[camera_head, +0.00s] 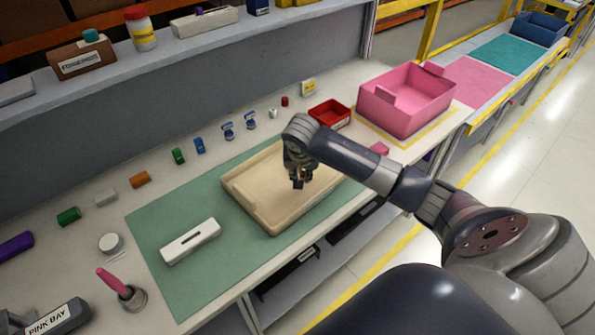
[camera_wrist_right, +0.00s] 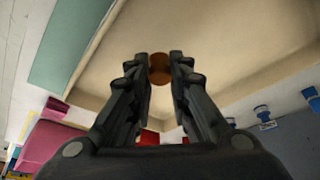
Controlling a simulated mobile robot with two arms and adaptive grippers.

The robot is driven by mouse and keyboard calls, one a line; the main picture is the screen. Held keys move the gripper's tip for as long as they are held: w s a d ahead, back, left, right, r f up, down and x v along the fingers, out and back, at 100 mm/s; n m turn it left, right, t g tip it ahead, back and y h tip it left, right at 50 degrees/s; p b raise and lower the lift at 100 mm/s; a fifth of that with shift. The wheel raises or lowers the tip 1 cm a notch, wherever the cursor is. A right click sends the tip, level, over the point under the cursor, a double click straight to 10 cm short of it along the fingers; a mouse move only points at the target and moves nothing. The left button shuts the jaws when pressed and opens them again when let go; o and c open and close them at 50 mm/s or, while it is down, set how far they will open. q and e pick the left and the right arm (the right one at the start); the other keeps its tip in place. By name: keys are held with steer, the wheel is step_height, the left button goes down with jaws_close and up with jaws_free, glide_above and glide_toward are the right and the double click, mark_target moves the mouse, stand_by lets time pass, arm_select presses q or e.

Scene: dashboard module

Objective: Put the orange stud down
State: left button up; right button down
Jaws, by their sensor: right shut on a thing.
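My right gripper (camera_head: 300,181) is over the beige tray (camera_head: 264,222) on the green mat (camera_head: 160,285). In the right wrist view the right gripper (camera_wrist_right: 160,68) has its two fingers closed around the small orange-brown stud (camera_wrist_right: 160,69). The tray floor (camera_wrist_right: 220,35) shows behind the stud. I cannot tell whether the stud touches the tray floor. In the head view the stud is mostly hidden by the fingers. My left gripper is in neither view.
A white slotted bar (camera_head: 190,241) lies on the mat left of the tray. A red bin (camera_head: 329,114) and a pink bin (camera_head: 407,100) stand to the right. Several small coloured parts line the back of the bench. A pink-handled tool (camera_head: 113,284) stands at the front left.

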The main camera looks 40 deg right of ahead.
steer(key=shift+w+d, duration=0.2)
steer(key=shift+w, duration=0.45)
steer(key=shift+w+d, duration=0.15)
steer(key=shift+w, duration=0.5)
steer(key=shift+w+f+p, duration=0.1)
steer(key=shift+f+p, duration=0.3)
step_height(320, 180, down, 2)
steer(key=shift+f+p, duration=0.2)
steer(key=shift+p, duration=0.2)
steer(key=shift+f, duration=0.3)
steer(key=shift+f, duration=0.25)
steer(key=shift+f, duration=0.15)
steer(key=c, duration=1.5)
jaws_free()
steer(key=shift+o, duration=0.2)
